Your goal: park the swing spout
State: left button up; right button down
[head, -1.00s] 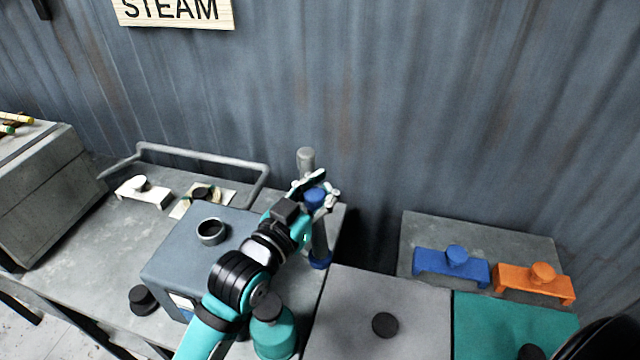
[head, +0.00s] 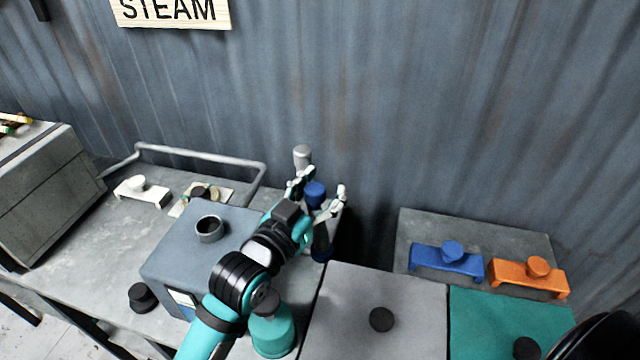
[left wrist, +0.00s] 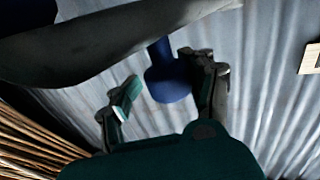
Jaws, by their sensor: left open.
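The swing spout's blue knob (head: 315,194) stands at the back edge of the bench, in the middle of the head view. In the left wrist view the blue knob (left wrist: 169,82) hangs between the open fingers (left wrist: 166,95), with gaps visible. A thick grey tube (left wrist: 100,40) crosses the top left there; I cannot tell how it joins the knob. My right gripper is not in view.
A blue-grey box (head: 180,250) with a dark round opening stands beneath my left arm. A teal bottle (head: 272,335) is close to the forearm. Blue (head: 447,262) and orange (head: 527,276) brackets sit at right. A grey rail (head: 200,154) and corrugated wall bound the back.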

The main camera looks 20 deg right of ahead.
aim_at(313, 198)
pick_arm(q)
jog(key=shift+o, duration=0.5)
jog(key=shift+s+a+f, duration=0.1)
jog(key=shift+s+f, duration=0.05)
jog(key=shift+f, duration=0.1)
jog(key=shift+s+a+p, duration=0.15)
jog(key=shift+a+p, duration=0.15)
jog(key=shift+a, duration=0.15)
jog(key=shift+s+a+r+p, duration=0.2)
jog(key=shift+s+a, duration=0.1)
jog(key=shift+a, duration=0.1)
jog(key=shift+s+a+r+p, duration=0.15)
jog(key=shift+s+a, duration=0.1)
jog(key=shift+a, duration=0.15)
jog(key=shift+p+v, duration=0.45)
jog(key=shift+v, duration=1)
jog(key=w+v, duration=0.1)
jog(key=v, duration=1.3)
jog(key=shift+a, duration=0.45)
